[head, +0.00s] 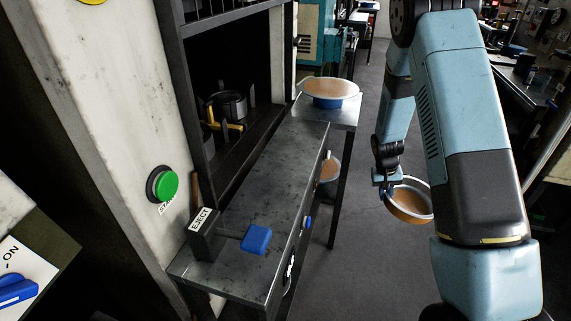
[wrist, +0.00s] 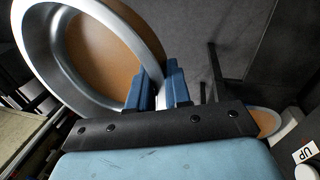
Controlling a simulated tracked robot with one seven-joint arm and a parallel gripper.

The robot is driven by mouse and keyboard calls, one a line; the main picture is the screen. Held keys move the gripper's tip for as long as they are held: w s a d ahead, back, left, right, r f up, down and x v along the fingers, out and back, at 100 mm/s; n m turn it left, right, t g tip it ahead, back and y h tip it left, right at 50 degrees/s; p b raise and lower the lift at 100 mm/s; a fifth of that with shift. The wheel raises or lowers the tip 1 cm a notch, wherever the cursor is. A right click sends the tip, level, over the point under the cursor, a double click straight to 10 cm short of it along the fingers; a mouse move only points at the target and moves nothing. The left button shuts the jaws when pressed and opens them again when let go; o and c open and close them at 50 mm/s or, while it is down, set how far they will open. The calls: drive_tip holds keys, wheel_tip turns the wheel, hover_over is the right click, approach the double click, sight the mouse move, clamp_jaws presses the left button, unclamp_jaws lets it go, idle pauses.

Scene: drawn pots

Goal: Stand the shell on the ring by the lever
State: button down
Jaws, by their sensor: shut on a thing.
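My gripper (head: 384,182) is shut on the rim of a shell (head: 410,203), a shallow round metal dish with an orange-brown inside. It holds the shell tilted in the air, right of the bench. In the wrist view the blue fingers (wrist: 156,85) pinch the shell's rim (wrist: 90,55). The EJECT lever (head: 257,239) with a blue knob is at the bench's near end. A dark round ring-like piece (head: 228,104) sits inside the press opening, beside a yellow handle (head: 225,125). I cannot tell for certain whether this is the ring.
The steel bench (head: 265,180) is bare along its middle. A green START button (head: 162,184) is on the press frame. The floor between bench and arm is clear.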

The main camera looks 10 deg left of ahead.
drive_tip(key=s+a+r+n+t+y, duration=0.1)
drive_tip(key=s+a+r+n, duration=0.3)
drive_tip(key=a+r+n, duration=0.3)
drive_tip(key=s+a+r+n+t, duration=0.2)
drive_tip(key=s+a+r+n, duration=0.3)
drive_tip(key=r, duration=0.5)
drive_tip(key=s+a+r+n+y, duration=0.3)
drive_tip(key=s+a+r+n, duration=0.5)
drive_tip(key=s+r+n, duration=0.4)
drive_tip(key=n, duration=0.1)
approach(297, 179)
drive_tip(key=shift+w+f, duration=0.5)
drive_tip(key=shift+f, duration=0.15)
drive_tip(key=shift+w+a+f, duration=0.35)
drive_tip(key=shift+a+f, duration=0.1)
drive_tip(key=shift+f, duration=1.65)
